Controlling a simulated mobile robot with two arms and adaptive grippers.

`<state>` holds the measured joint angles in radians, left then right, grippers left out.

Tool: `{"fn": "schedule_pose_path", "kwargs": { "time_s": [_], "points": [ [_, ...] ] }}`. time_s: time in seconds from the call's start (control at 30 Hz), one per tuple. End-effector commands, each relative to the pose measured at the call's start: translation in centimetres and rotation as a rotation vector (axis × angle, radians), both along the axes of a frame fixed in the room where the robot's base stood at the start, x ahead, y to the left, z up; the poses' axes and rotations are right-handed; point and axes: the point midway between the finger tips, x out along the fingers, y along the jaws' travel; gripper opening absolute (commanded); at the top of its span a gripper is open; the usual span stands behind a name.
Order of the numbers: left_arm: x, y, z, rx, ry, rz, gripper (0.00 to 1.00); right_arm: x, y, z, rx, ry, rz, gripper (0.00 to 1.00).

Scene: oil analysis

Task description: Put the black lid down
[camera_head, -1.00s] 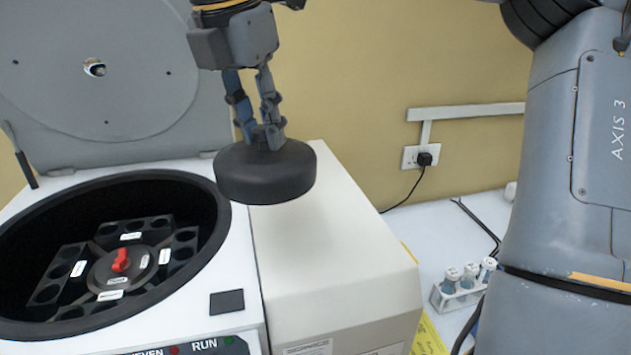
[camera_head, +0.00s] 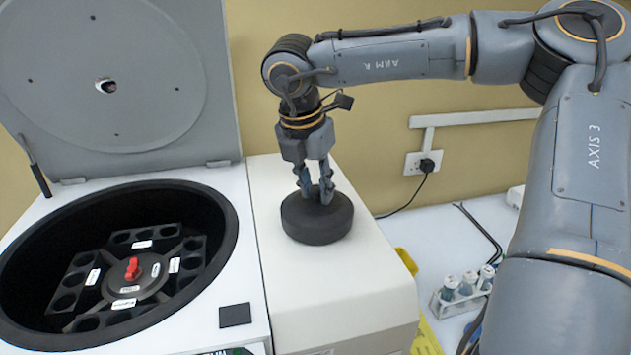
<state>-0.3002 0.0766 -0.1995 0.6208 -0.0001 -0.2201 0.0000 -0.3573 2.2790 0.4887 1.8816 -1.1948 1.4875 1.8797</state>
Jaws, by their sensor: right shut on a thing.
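The black lid (camera_head: 317,222) is a thick round disc at the middle of the view. It is level and appears to rest on the white top of the centrifuge's right-hand part (camera_head: 362,270). My right gripper (camera_head: 317,196) points straight down from above and is shut on the raised knob at the lid's centre. The fingers hide most of that knob. My left gripper is not in view.
The centrifuge bowl (camera_head: 222,240) is open on the left, with a black rotor and red knob (camera_head: 133,268) inside. Its grey cover (camera_head: 120,75) stands raised behind. A rack of vials (camera_head: 462,290) stands on the table at right. A wall socket (camera_head: 422,162) is behind.

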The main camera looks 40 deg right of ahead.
Motion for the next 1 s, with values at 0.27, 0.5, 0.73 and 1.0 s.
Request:
{"fn": "schedule_pose_path", "kwargs": {
  "time_s": [0.27, 0.5, 0.73, 1.0],
  "points": [
    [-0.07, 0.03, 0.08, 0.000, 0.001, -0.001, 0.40, 0.02, 0.02, -0.39, 0.001, -0.003, -0.001, 0.00],
    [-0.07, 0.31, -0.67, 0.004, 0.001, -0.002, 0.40, 0.02, 0.02, -0.89, 0.000, -0.003, -0.001, 0.00],
    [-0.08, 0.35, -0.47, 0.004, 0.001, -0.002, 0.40, 0.00, 0.03, -0.73, 0.000, -0.001, -0.002, 0.49],
    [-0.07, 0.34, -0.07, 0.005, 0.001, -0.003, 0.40, 0.00, 0.04, -0.42, 0.001, -0.001, -0.002, 0.49]
  ]
}}
